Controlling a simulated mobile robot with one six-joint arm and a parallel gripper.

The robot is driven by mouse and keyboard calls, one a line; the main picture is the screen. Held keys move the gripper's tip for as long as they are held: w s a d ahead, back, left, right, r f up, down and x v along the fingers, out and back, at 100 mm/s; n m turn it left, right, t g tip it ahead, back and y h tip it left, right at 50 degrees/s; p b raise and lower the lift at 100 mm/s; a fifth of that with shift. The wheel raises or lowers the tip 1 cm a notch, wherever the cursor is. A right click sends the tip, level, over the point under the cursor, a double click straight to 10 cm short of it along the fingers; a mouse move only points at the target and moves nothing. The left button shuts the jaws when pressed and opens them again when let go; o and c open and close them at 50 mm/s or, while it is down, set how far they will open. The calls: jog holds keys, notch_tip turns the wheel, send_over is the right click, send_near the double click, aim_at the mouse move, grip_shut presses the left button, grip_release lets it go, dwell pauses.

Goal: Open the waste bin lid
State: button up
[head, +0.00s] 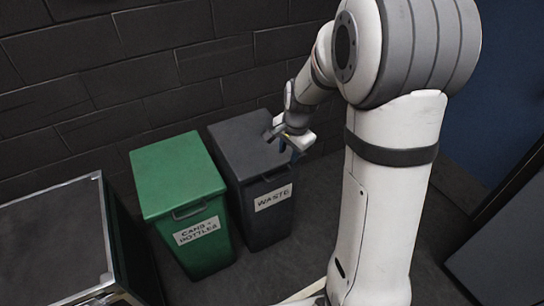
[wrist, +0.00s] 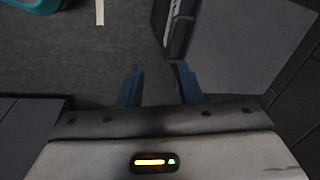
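The waste bin (head: 264,215) is dark grey with a white WASTE label (head: 273,197) on its front. Its lid (head: 238,140) lies flat and shut. In the wrist view, a grey flat surface (wrist: 240,45) at upper right looks like this lid, with a dark rim and part of a white label on its left. My gripper (head: 294,150) is by the right edge of the lid in the head view and covers part of it.
A green bin (head: 177,172) labelled CANS + BOTTLES stands close on the left of the waste bin. A metal-edged dark box (head: 55,235) is at far left. A dark brick wall (head: 150,60) rises behind the bins. Floor shows in front of them.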

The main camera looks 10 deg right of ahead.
aim_at(282, 177)
jog(key=w+f+m+b, duration=0.1)
jog(key=w+f, duration=0.1)
jog(key=f, duration=0.3)
jog(key=w+f+m+b, duration=0.1)
jog(key=w+f, duration=0.1)
jog(key=f, duration=0.4)
jog(key=w+f+m+b, duration=0.1)
jog(key=w+f, duration=0.1)
jog(key=f, duration=0.3)
jog(key=shift+f, duration=0.15)
jog(key=shift+c, duration=0.3)
grip_shut()
